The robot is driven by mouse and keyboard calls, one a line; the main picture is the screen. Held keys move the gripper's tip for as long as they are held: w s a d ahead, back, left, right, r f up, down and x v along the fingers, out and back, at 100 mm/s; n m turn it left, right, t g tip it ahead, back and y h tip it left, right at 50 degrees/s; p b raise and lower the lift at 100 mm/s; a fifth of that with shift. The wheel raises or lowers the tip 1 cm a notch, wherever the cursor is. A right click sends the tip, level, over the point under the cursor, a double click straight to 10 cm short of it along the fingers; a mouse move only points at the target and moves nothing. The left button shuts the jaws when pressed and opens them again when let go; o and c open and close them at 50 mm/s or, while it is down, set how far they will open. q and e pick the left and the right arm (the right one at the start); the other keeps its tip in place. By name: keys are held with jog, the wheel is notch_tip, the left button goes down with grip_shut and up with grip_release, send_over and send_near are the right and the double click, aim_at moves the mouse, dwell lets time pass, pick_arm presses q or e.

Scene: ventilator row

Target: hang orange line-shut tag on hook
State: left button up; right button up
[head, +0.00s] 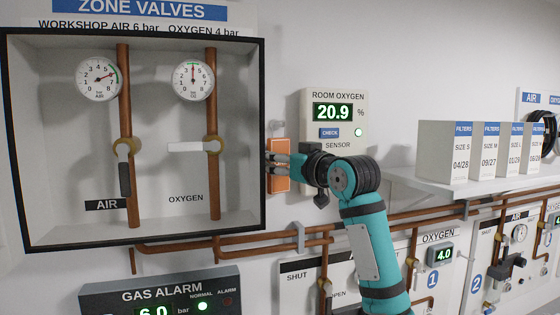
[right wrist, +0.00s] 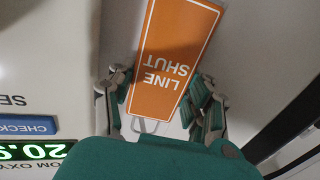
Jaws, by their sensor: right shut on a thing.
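The orange tag (head: 279,181) is held close to the wall, just right of the valve box. In the right wrist view the tag (right wrist: 172,55) reads LINE SHUT upside down, with a pale loop (right wrist: 150,126) at its near end. My right gripper (head: 280,166) is shut on the tag, with fingers on both sides of it in the wrist view (right wrist: 162,98). A small pale fitting (head: 277,128), perhaps the hook, is on the wall above the tag. I cannot tell whether the loop touches it. My left gripper is not in view.
The black-framed valve box (head: 263,100) stands close left of my gripper. Inside, the oxygen handle (head: 186,147) is horizontal and the air handle (head: 125,180) points down. The room oxygen sensor (head: 347,105) is close right. Copper pipes (head: 280,243) run below.

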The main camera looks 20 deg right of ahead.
jog(key=o, duration=1.4)
